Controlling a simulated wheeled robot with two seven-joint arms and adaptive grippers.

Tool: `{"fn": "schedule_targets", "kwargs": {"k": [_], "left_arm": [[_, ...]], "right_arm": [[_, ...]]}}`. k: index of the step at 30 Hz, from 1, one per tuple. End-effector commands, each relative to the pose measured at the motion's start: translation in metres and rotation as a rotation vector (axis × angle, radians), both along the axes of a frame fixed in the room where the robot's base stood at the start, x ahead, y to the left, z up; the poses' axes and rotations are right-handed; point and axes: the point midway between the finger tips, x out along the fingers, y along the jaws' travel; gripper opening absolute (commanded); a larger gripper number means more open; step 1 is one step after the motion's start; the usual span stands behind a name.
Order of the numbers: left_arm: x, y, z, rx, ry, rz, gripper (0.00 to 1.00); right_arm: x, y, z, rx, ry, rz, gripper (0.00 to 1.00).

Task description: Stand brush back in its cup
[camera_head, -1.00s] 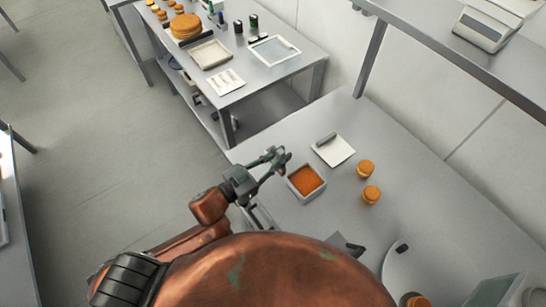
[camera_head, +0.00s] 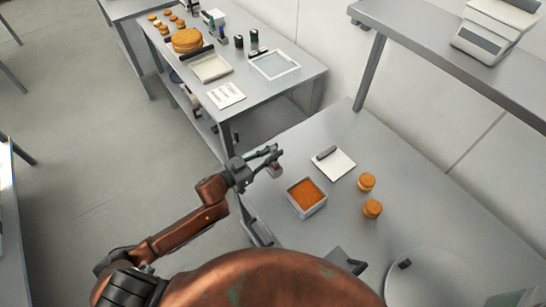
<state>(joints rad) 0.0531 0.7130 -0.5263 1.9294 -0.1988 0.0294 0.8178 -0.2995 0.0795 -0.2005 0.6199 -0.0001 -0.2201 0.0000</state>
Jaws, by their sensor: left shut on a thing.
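My left gripper (camera_head: 268,160) is over the near table, up and left of the square tub of orange filling. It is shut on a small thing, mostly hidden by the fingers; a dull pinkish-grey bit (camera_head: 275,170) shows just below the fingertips. I take it to be the brush, but it is too small to be sure. The brush's cup cannot be made out for certain in this view.
The square tub (camera_head: 320,207) stands near a white sheet (camera_head: 338,167) and two filled rounds (camera_head: 367,182) (camera_head: 372,208). A round grey disc (camera_head: 420,280) lies lower right. A shelf (camera_head: 440,60) overhangs the wall side. The back table holds a tray (camera_head: 210,68) and a frame (camera_head: 275,64).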

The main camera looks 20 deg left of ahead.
Motion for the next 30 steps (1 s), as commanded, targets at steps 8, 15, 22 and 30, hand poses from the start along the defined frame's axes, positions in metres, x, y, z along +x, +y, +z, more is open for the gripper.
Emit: {"fn": "schedule_targets", "kwargs": {"k": [8,15,22,30], "left_arm": [[0.005,0.002,-0.033,-0.001,0.001,0.001,0.0],[0.004,0.002,-0.035,0.0,-0.001,0.0,0.0],[0.004,0.002,-0.039,0.0,0.0,0.0,0.18],[0.004,0.002,-0.038,0.001,0.0,0.0,0.32]], "right_arm": [[0.0,0.0,-0.003,0.0,0.0,0.0,0.0],[0.0,0.0,-0.002,0.0,0.0,-0.001,0.0],[-0.001,0.0,-0.003,0.0,0.001,-0.001,0.0],[-0.001,0.0,-0.003,0.0,0.001,-0.001,0.0]]}}
